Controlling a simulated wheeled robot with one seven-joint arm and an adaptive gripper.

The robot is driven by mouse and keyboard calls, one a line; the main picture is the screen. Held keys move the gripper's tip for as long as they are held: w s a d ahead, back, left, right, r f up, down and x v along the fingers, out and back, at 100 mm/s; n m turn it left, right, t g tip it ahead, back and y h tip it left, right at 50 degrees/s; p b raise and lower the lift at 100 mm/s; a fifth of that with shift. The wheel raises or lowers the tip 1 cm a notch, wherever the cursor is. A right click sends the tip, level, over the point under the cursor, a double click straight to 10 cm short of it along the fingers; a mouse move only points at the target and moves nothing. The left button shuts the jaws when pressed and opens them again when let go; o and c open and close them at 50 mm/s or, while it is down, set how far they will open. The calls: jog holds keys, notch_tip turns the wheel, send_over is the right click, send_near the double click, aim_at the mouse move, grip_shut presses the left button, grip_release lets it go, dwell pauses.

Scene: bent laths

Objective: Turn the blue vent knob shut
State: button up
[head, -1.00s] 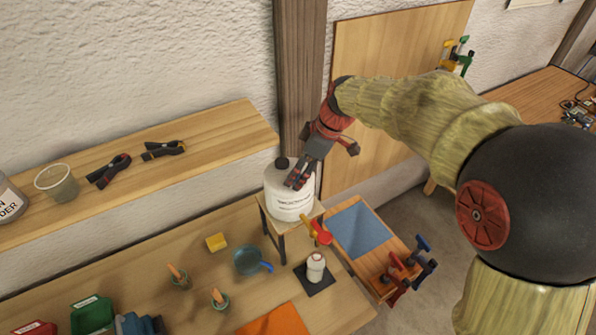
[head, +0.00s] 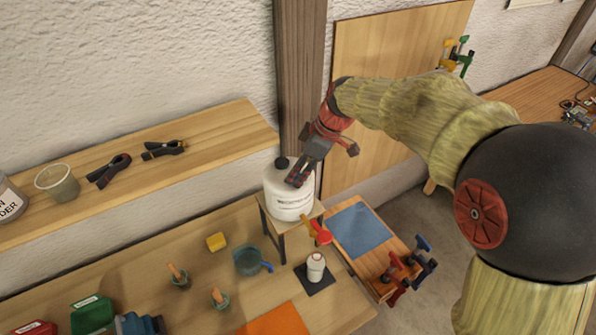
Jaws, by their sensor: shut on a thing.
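A white jug (head: 290,203) with a printed label stands on a small wooden stand (head: 268,225). A black cap (head: 281,163) sticks up at its top left. A red and yellow tap (head: 319,232) sits low on its front right. My gripper (head: 294,181) points down at the top of the jug, right of the black cap. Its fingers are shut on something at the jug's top. The fingers hide what they hold, and no blue of a vent knob shows there.
The bench below holds a blue-grey pan (head: 247,261), a yellow block (head: 216,242) and a white bottle (head: 315,266) on a dark mat. A shelf (head: 220,150) with clamps is at left. A wooden post (head: 299,70) stands close behind my gripper.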

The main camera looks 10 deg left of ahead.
jog(key=shift+m, duration=0.3)
jog(key=shift+c, duration=0.5)
jog(key=m+t+b, duration=0.1)
jog(key=m, duration=0.2)
jog(key=shift+s+a+m+t+b, duration=0.1)
jog(key=shift+s+m+t+b, duration=0.1)
jog(key=shift+m+t+b, duration=0.2)
jog(key=m+h, duration=0.1)
jog(key=m, duration=0.1)
jog(key=m+t+p, duration=0.1)
jog(key=m, duration=0.2)
jog(key=shift+s+a+r+h, duration=0.1)
jog(key=shift+s+a+h, duration=0.05)
jog(key=shift+h, duration=0.25)
jog(key=m+h, duration=0.1)
jog(key=m, duration=0.1)
jog(key=m+t+b, duration=0.1)
jog(key=m, duration=0.1)
jog(key=shift+a+m+h, duration=0.2)
jog(key=shift+m+h, duration=0.2)
jog(key=shift+a+m+h+b, duration=0.1)
jog(key=shift+m+h+b, duration=0.6)
jog(key=shift+m+b, duration=0.8)
jog(key=shift+m+p, duration=0.3)
jog(key=shift+m, duration=0.2)
jog(key=o, duration=1.1)
jog(key=shift+o, duration=0.3)
